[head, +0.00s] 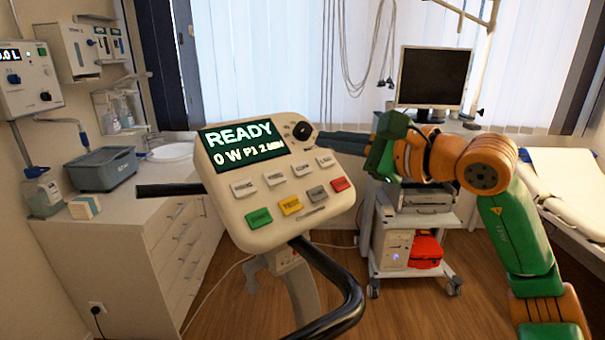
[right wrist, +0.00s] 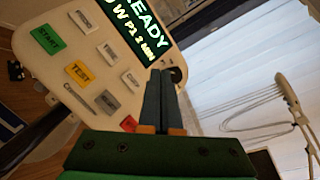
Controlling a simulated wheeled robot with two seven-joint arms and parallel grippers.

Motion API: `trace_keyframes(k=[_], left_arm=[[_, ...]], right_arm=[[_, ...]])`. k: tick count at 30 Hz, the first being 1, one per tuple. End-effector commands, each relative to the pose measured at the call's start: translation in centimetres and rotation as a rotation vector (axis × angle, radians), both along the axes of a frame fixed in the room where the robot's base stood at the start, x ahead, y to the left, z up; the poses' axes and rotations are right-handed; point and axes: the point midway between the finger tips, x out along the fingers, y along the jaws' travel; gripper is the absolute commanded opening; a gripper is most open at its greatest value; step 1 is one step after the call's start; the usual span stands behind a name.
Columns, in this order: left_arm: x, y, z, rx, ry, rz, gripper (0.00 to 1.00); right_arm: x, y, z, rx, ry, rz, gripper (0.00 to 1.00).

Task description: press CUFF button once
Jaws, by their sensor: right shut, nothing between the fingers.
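The console (head: 285,235) is a cream panel with a dark green display (head: 243,143) reading READY, 0 W P1 2 MIN. Below it is a row of small grey buttons with labels too small to read surely; the third from the left (head: 302,170) looks like CUFF. That button also shows in the right wrist view (right wrist: 131,80), just left of the fingers. My right gripper (head: 322,140) is shut and empty, its fingers pointing left at the console's upper right, near the black knob (head: 302,130). In the right wrist view the fingertips (right wrist: 160,72) overlap the display's edge; contact cannot be told. My left gripper is out of view.
A lower row holds green START (head: 258,217), yellow (head: 291,205), grey (head: 317,193) and red (head: 340,184) buttons. A black handlebar (head: 335,270) curves below the console. A trolley (head: 415,257) and monitor (head: 433,77) stand behind; a cabinet (head: 165,235) is at left.

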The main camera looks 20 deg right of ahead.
Motion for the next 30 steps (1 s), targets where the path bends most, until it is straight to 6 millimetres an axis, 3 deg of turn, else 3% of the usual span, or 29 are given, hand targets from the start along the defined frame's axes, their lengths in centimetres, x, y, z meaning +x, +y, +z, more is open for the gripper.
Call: trace_keyframes(k=[4,12,30], left_arm=[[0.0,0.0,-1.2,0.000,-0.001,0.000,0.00],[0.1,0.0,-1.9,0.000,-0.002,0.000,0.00],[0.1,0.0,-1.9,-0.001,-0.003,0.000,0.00]], right_arm=[[1.3,0.3,-2.1,0.002,0.001,0.000,0.00],[2.9,0.7,-4.0,0.001,0.000,0.001,0.00],[3.1,0.8,-4.1,0.000,0.000,0.000,0.00]])
